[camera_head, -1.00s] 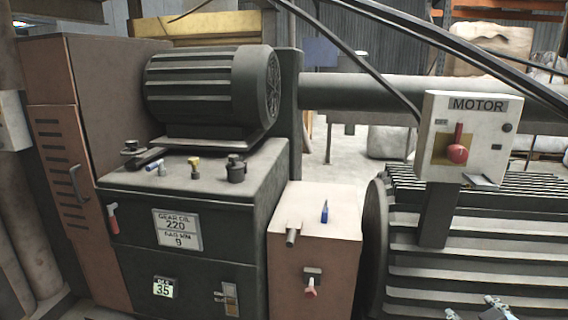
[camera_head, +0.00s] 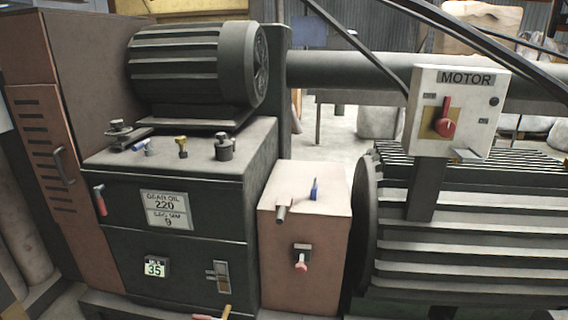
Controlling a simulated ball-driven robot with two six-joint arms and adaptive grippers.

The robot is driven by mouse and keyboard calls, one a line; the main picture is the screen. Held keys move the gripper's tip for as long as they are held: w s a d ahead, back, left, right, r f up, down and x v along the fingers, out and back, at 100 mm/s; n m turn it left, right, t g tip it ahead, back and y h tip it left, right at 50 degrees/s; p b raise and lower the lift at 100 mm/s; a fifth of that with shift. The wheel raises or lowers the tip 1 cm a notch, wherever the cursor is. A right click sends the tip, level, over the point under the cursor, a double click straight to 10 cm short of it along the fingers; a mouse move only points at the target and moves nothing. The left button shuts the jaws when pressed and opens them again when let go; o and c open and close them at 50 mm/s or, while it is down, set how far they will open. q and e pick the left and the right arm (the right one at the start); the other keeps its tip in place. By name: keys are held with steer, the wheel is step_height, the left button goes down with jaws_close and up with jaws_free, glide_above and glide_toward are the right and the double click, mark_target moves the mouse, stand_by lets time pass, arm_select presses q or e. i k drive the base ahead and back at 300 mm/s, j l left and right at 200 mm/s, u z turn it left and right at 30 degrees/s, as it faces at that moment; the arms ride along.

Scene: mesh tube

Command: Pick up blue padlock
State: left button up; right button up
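A small blue upright object (camera_head: 314,189), which seems to be the blue padlock, stands on top of the pale pinkish box in the middle of the head view. It is too small to make out a shackle. A short metal pipe stub sticks out of the box just left of it. Neither of my grippers shows in the view now, and nothing touches the blue object.
The pinkish box (camera_head: 303,235) stands between a dark gear unit (camera_head: 105,207) and a ribbed motor (camera_head: 470,230). A MOTOR switch box (camera_head: 462,105) with a red knob rises at the right.

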mark_target(314, 190)
steer(key=i+j, duration=0.5)
steer(key=j, duration=0.2)
steer(key=i+j+u, duration=0.15)
steer(key=i+j, duration=0.4)
steer(key=j, duration=0.15)
